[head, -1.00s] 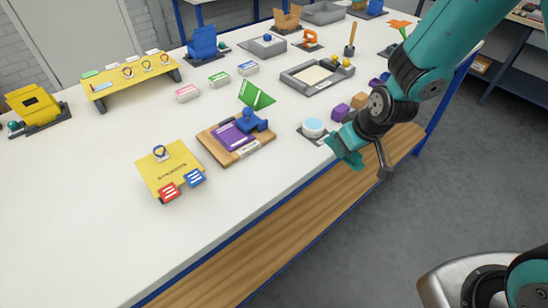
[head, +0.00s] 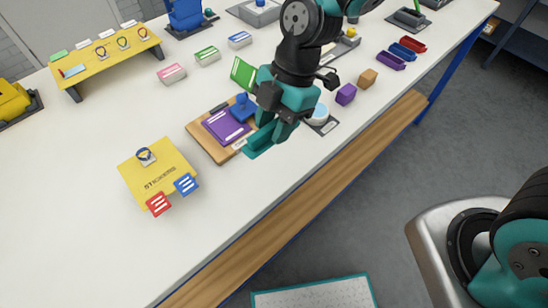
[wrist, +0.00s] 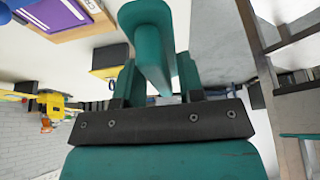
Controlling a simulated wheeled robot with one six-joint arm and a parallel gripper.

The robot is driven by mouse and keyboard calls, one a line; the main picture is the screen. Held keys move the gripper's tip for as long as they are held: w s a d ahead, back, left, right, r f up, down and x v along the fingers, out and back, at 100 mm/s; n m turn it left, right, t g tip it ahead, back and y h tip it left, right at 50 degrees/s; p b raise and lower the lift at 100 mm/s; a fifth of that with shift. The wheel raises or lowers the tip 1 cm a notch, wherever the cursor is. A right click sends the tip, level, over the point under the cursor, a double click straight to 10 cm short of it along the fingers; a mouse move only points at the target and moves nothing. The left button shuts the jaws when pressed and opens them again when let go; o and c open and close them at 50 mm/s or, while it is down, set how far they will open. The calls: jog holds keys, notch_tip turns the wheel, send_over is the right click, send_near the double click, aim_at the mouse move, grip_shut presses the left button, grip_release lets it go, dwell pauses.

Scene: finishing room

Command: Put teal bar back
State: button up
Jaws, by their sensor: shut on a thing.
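My gripper (head: 262,140) is above the near edge of the white table, just right of the wooden board with the purple card. In the wrist view my gripper (wrist: 155,85) shows two teal fingers on a dark crosspiece, shut on a teal bar (wrist: 150,35) with a rounded end. The bar sticks out past the fingers. In the head view the bar is hard to tell from my teal fingers.
The wooden board (head: 205,145) carries a purple card (head: 226,127) and a blue stamp-like piece. A yellow sheet (head: 155,175) with red and blue tags lies left. A yellow rack (head: 105,60) stands behind. White table (head: 70,190) is bare front left.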

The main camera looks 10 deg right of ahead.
aim_at(269, 174)
notch_tip(269, 174, down, 12)
jog(key=shift+f+p, duration=0.25)
jog(key=shift+p, duration=0.6)
jog(key=shift+f, duration=0.15)
jog(key=o, duration=0.8)
jog(key=shift+o, duration=0.2)
